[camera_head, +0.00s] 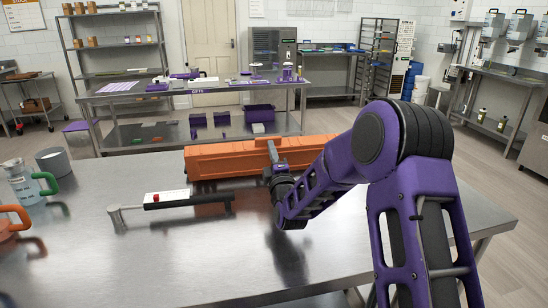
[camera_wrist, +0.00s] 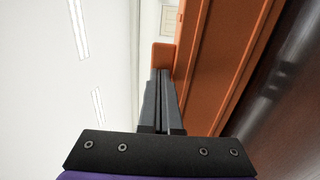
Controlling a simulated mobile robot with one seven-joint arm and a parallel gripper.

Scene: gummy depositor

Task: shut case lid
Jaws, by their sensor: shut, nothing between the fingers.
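A long orange case (camera_head: 225,160) lies on the steel table, left of and behind my arm. Its lid looks down in the head view, though I cannot tell whether it is fully closed. My gripper (camera_head: 273,152) is at the case's near side, in front of an upright orange tab (camera_head: 263,144). In the wrist view my gripper's fingers (camera_wrist: 160,75) are together and empty, with their tips close to the orange tab (camera_wrist: 163,56). The case's orange side (camera_wrist: 215,70) runs along the right of the fingers. I cannot tell whether the fingers touch it.
On the same steel table (camera_head: 150,265) lies a white-and-black tool (camera_head: 185,199). A clear jug (camera_head: 22,182), a grey pot (camera_head: 54,160) and an orange-handled item (camera_head: 12,224) stand at the left. The front middle of the table is clear.

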